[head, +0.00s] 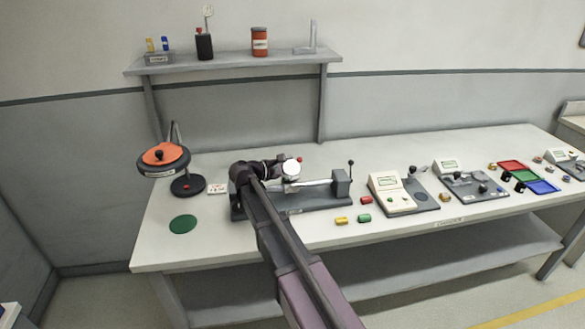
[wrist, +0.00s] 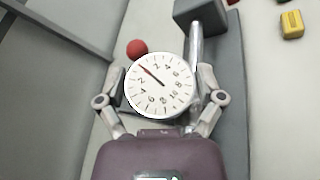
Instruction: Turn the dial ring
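The dial gauge (wrist: 158,95) has a round white face with black numbers and a pointer toward its upper left. It lies between the two fingers of my gripper (wrist: 161,80) in the wrist view, one finger at each side of its rim. The fingers stand wide apart; I cannot tell whether they press on the ring. In the head view the white dial (head: 291,170) shows at the end of my arm, on a grey bench fixture (head: 310,203). My arm hides part of the fixture.
A red ball knob (wrist: 137,49) is just beyond the dial. A grey block (head: 341,184) with a lever stands right of it. Yellow (head: 341,221) and red blocks lie in front. A round orange-topped stand (head: 163,157) is at left; a shelf (head: 235,61) is behind.

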